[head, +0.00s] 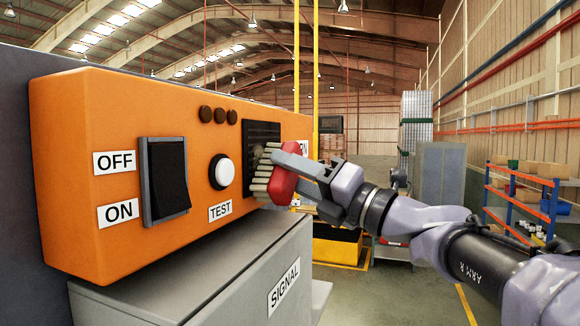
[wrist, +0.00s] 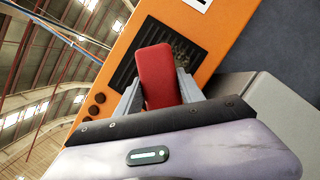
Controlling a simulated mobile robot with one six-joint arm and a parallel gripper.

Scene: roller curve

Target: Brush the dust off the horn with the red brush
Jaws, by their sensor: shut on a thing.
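The horn (head: 262,133) is a dark slatted grille on the right part of the orange panel's front. It also shows behind the brush in the wrist view (wrist: 152,30). A patch of greyish dust (wrist: 186,51) shows on the grille beside the brush. My gripper (head: 296,172) is shut on the red brush (head: 283,183), with a finger on either side of its red back in the wrist view (wrist: 157,77). The pale bristles (head: 264,172) point left at the grille's lower part; whether they touch it I cannot tell. The brush hides part of the grille.
The orange panel (head: 100,235) also carries a black OFF/ON rocker switch (head: 167,180), a white TEST button (head: 222,172) and several dark round knobs. A grey box (head: 200,290) labelled SIGNAL juts out below the panel. Shelves (head: 520,198) stand far right.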

